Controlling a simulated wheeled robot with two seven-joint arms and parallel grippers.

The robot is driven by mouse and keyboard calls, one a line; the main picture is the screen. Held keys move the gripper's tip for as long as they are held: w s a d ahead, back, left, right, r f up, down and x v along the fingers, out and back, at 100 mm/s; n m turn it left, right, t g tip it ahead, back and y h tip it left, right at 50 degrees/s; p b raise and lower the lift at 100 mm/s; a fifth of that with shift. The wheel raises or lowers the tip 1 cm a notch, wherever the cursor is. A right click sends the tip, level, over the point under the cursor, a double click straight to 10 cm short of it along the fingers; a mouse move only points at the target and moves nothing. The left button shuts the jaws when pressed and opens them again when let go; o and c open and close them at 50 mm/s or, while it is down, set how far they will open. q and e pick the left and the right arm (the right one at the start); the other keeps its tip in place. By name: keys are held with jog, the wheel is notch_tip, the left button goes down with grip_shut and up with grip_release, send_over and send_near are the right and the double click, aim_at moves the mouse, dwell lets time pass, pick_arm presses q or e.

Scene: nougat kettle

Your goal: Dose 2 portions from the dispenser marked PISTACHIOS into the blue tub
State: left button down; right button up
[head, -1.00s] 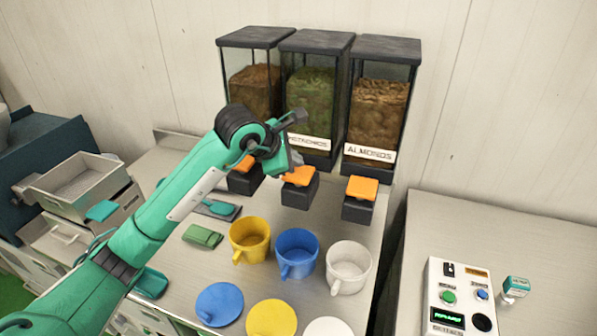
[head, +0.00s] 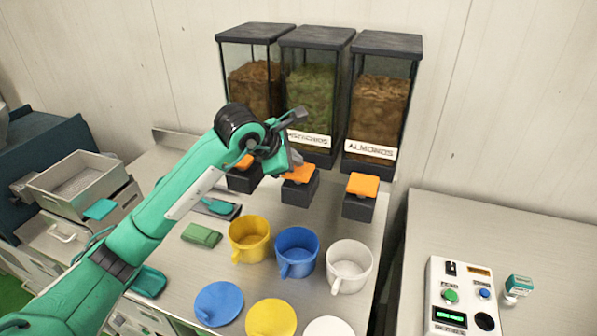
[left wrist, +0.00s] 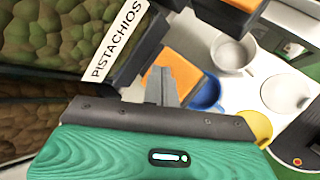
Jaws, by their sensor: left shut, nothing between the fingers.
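The PISTACHIOS dispenser (head: 311,95) is the middle of three, with green contents; its label (left wrist: 115,40) reads clearly in the left wrist view. Its orange paddle (head: 300,173) tops a dark block at its base. My left gripper (head: 294,160) is shut and empty, its tips at this paddle; in the left wrist view the fingers (left wrist: 162,86) overlap the orange paddle (left wrist: 190,72). I cannot tell whether they touch. The blue tub (head: 297,252) stands upright on the counter in front of the dispenser, between the yellow and white tubs. Its inside is hard to make out. My right gripper is not in view.
The ALMONDS dispenser (head: 379,98) stands to the right, another brown-filled one (head: 252,88) to the left. A yellow tub (head: 249,239) and white tub (head: 348,266) flank the blue tub. Blue (head: 219,303) and yellow (head: 271,319) lids lie in front. A control box (head: 461,300) is at right.

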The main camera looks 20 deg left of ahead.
pick_arm(q)
jog(key=shift+f, duration=0.1)
dwell(0.4)
jog(key=shift+f+b, duration=0.95)
dwell(0.6)
jog(key=shift+r, duration=0.4)
jog(key=shift+r+p, duration=0.6)
jog(key=shift+r, duration=0.45)
jog(key=shift+r, duration=0.1)
